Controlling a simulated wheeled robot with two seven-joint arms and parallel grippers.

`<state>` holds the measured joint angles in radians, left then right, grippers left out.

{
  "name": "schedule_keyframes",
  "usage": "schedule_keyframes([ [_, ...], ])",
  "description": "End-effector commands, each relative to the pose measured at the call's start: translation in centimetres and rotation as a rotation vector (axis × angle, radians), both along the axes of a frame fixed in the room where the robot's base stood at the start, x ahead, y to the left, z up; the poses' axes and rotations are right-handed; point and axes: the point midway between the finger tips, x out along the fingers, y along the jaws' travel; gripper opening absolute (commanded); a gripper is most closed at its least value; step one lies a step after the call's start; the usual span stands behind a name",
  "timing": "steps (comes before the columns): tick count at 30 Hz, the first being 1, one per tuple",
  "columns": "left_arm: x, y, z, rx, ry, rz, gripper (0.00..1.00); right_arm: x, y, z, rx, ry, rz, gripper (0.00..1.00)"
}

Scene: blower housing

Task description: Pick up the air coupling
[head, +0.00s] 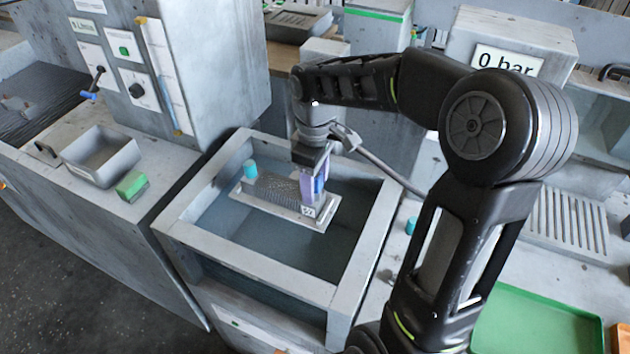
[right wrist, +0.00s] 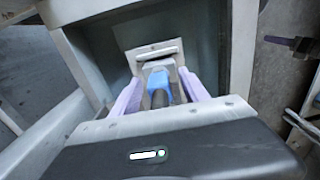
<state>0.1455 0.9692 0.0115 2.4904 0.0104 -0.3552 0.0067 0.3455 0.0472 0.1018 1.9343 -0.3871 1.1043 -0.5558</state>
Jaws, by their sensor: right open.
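My right gripper (head: 313,186) reaches down into a grey open tank, over the right end of a part on a light plate (head: 290,212). In the right wrist view its two lavender fingers (right wrist: 160,90) are open, one on each side of a blue piece (right wrist: 157,76) with dark sides, which looks like the air coupling. The blue piece (head: 321,184) shows only in part in the head view, behind the fingers. Whether the fingers touch it, I cannot tell. The part also has a dark ribbed body (head: 275,188) and a teal cap (head: 250,169). My left gripper is not in view.
A grey bin (head: 103,158) and a green block (head: 132,186) stand on the left bench. A green tray (head: 540,320) lies at lower right. A "0 bar" display (head: 507,62) stands behind my arm.

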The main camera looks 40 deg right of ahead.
Motion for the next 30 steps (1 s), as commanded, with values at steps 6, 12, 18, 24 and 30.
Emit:
schedule_keyframes([
  [6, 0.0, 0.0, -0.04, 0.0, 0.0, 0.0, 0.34, 0.01, 0.0, 0.01, 0.0, 0.0, 0.0, 0.53],
  [12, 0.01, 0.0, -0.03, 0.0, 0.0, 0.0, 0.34, 0.02, 0.0, 0.03, 0.0, 0.0, 0.0, 0.53],
  [18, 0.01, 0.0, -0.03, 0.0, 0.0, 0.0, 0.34, 0.02, 0.0, 0.04, 0.0, 0.0, 0.0, 0.45],
  [24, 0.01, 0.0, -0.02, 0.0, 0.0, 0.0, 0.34, 0.02, 0.0, 0.04, 0.0, 0.0, 0.0, 0.28],
  [30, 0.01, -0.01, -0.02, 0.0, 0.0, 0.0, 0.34, 0.02, 0.0, 0.04, 0.0, 0.0, 0.0, 0.12],
])
